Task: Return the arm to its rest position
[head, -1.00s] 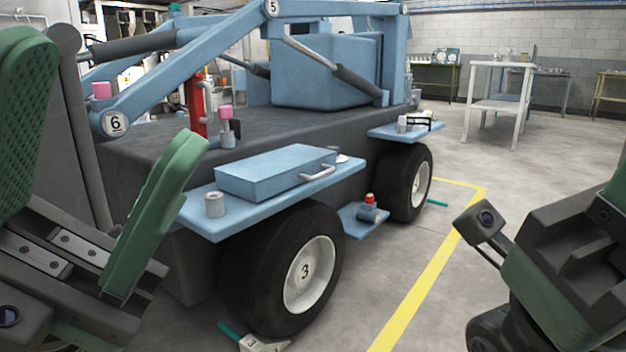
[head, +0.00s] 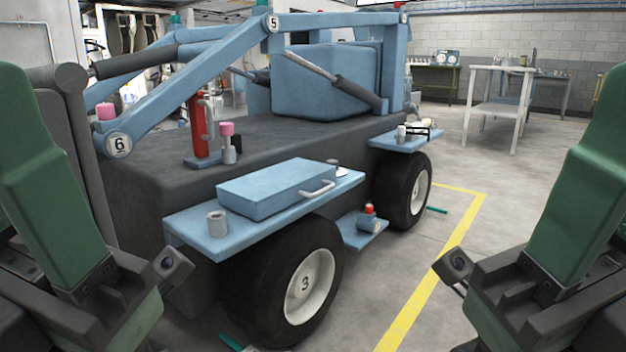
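Only one finger side shows on each, and the tips are at or near the frame edges, so I cannot tell how far apart the fingers are. I see nothing held in either one. Both grippers appear clear of the blue machine (head: 325,80).
The machine's side shelf (head: 195,235) carries a blue toolbox (head: 270,190) and a grey cylinder (head: 217,223). Below are a front wheel (head: 305,285) and a step (head: 362,235) with a red-topped fitting. A white table (head: 500,72) stands behind. Floor (head: 480,215) is open at right.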

